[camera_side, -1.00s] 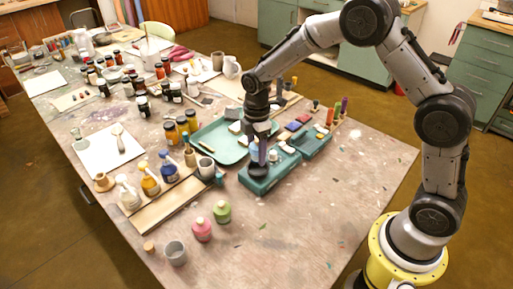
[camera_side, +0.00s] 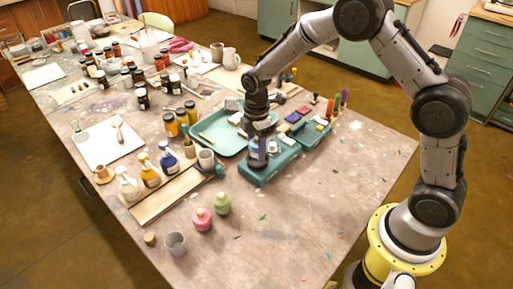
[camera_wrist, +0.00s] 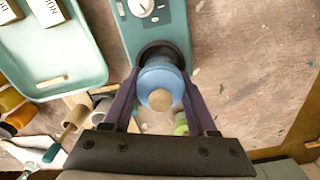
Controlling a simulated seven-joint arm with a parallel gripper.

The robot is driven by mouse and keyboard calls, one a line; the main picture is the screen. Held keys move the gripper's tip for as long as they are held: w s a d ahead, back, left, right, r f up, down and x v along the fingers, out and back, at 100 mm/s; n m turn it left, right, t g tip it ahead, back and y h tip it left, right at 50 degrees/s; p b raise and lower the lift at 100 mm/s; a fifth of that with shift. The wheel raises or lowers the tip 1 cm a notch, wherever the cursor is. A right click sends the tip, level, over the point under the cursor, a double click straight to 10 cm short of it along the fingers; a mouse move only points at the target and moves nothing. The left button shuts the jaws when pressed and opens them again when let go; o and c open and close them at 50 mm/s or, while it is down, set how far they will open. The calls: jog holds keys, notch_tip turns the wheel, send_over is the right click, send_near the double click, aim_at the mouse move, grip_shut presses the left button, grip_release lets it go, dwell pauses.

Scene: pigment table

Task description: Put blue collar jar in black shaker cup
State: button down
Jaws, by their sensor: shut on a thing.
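The blue collar jar (camera_wrist: 161,77), with a round tan stopper, is between the two purple fingers of my gripper (camera_wrist: 160,92) in the wrist view. The fingers are shut on its sides. The black shaker cup (camera_wrist: 158,50) shows as a dark rim just behind the jar, on the end of a teal shaker. In the side view, my gripper (camera_side: 257,146) points down over the black cup (camera_side: 257,162). The jar is mostly hidden there by the fingers. The jar overlaps the cup's mouth, but I cannot tell how deep it sits or whether it touches.
The teal shaker body (camera_side: 270,173) stands beside a teal tray (camera_side: 228,150). A pink bottle (camera_side: 202,219) and a green bottle (camera_side: 222,204) stand in front. The table's front right is clear.

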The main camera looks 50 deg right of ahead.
aim_at(256, 138)
jog(key=shift+f, duration=0.75)
dwell(0.6)
jog(key=shift+s+f, duration=0.1)
jog(key=shift+f, duration=0.25)
jog(key=shift+s+f, duration=0.1)
jog(key=shift+f, duration=0.45)
jog(key=shift+c, duration=2.3)
grip_release()
jog(key=o, duration=0.4)
jog(key=shift+s+f, duration=0.1)
jog(key=shift+o, duration=0.3)
jog(key=shift+a, duration=0.1)
jog(key=shift+w+r, duration=0.15)
jog(key=shift+r, duration=2)
jog(key=shift+w+r, duration=0.15)
jog(key=shift+r, duration=2)
